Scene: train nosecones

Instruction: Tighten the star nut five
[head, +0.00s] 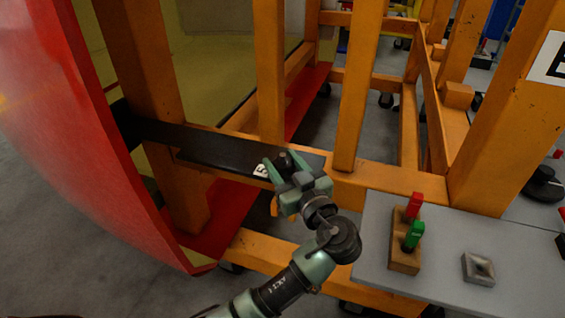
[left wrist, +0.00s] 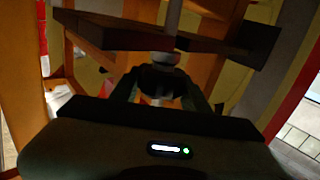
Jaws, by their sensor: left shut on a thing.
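The star nut (head: 284,160) is a dark knob at the right end of the black bar (head: 225,152), beside a small white label that is partly hidden. My left gripper (head: 287,168) is shut on the star nut, with its green fingers on either side of it. In the left wrist view the fingers (left wrist: 161,84) close around the dark nut (left wrist: 160,76), and a pale rod and a grey collar (left wrist: 160,58) stand in line beyond it. The nut's full outline is hidden by the fingers. My right gripper is not in view.
An orange frame (head: 352,95) surrounds the bar, with posts close behind my gripper. The large red curved shell (head: 75,150) is at the left. A grey table (head: 460,285) at right holds a wooden block (head: 404,258) with red and green handled items and a square metal piece (head: 478,268).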

